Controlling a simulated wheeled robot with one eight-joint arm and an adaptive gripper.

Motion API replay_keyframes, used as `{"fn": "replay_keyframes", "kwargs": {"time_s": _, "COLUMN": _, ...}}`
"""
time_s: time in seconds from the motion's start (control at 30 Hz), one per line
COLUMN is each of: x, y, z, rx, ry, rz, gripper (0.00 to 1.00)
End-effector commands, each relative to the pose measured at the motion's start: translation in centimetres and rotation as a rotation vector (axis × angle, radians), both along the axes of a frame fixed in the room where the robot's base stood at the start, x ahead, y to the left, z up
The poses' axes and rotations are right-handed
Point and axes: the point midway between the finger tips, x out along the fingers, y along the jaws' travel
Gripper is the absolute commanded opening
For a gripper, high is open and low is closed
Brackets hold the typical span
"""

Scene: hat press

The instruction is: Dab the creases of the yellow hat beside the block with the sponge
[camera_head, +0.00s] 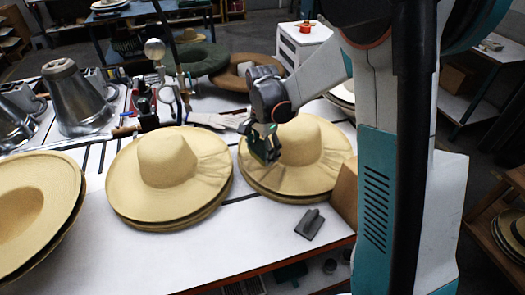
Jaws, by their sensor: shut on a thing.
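A brown block (346,190) stands against the brim at the right, partly behind my arm. Another yellow hat (168,165) lies on a stack to the left.
A dark grey tool (310,224) lies near the front edge of the white table (190,250). A third yellow hat stack (30,205) is at far left. Metal cones (75,95), hand tools and a green hat (202,58) crowd the back. The front middle is clear.

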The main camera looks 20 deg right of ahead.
Motion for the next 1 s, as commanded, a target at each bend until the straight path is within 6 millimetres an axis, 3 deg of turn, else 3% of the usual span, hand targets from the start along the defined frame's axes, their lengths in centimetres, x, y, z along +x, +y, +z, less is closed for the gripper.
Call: {"fn": "replay_keyframes", "kwargs": {"time_s": 1.0, "x": 0.0, "y": 0.0, "z": 8.1, "rx": 0.000, "ry": 0.000, "rz": 0.000, "gripper": 0.51}}
